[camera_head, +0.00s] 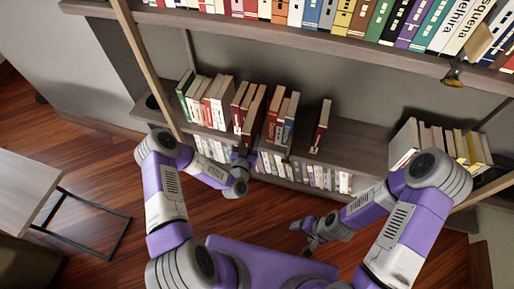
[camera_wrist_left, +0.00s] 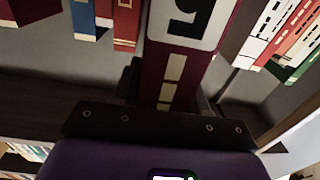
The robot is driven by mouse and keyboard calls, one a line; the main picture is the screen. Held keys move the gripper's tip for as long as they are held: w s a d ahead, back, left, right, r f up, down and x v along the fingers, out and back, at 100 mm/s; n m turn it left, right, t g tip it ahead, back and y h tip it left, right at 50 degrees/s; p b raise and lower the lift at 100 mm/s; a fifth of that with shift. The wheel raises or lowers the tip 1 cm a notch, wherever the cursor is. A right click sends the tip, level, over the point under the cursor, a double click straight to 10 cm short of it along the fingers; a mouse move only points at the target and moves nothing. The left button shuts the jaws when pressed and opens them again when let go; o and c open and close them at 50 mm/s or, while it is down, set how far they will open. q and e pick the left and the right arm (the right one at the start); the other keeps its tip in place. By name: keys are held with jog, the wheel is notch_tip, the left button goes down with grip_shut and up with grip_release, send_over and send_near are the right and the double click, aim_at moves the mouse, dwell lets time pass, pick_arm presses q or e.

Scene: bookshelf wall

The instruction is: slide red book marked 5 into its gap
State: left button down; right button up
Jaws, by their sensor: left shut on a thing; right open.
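The red book marked 5 (camera_wrist_left: 180,65) stands in the jaws of my left gripper (camera_wrist_left: 158,112) in the left wrist view, its upside-down 5 label toward the camera. In the head view my left gripper (camera_head: 243,158) is at the front of the middle shelf. It is shut on a dark red book (camera_head: 253,115), which sticks out in front of the row beside other red books (camera_head: 238,100). Its lower end is hidden by the gripper. I cannot tell how deep it sits. My right gripper (camera_head: 306,236) is open and empty, low in front of the shelves.
Red and blue books (camera_head: 281,118) stand to the right, then a lone dark red book (camera_head: 320,126) with bare shelf (camera_head: 360,140) beyond. White, red and green books (camera_head: 205,100) stand left. An upper shelf (camera_head: 300,35) overhangs. A grey table (camera_head: 25,190) is far left.

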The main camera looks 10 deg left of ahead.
pick_arm(q)
send_near(260, 132)
jog(key=w, duration=0.1)
jog(key=w+a, duration=0.1)
jog(key=shift+w+m+h, duration=0.3)
jog(key=shift+w+h, duration=0.05)
jog(key=shift+h, duration=0.05)
jog(key=shift+w+d+f, duration=0.1)
jog(key=shift+d+f, duration=0.1)
jog(key=shift+f, duration=0.55)
jog(key=shift+w, duration=0.15)
dwell(0.8)
jog(key=shift+w+b, duration=0.75)
jog(key=shift+w, duration=0.3)
jog(key=shift+w, duration=0.2)
jog(key=shift+w+d, duration=0.1)
jog(key=shift+w, duration=0.95)
jog(key=shift+w, duration=1.65)
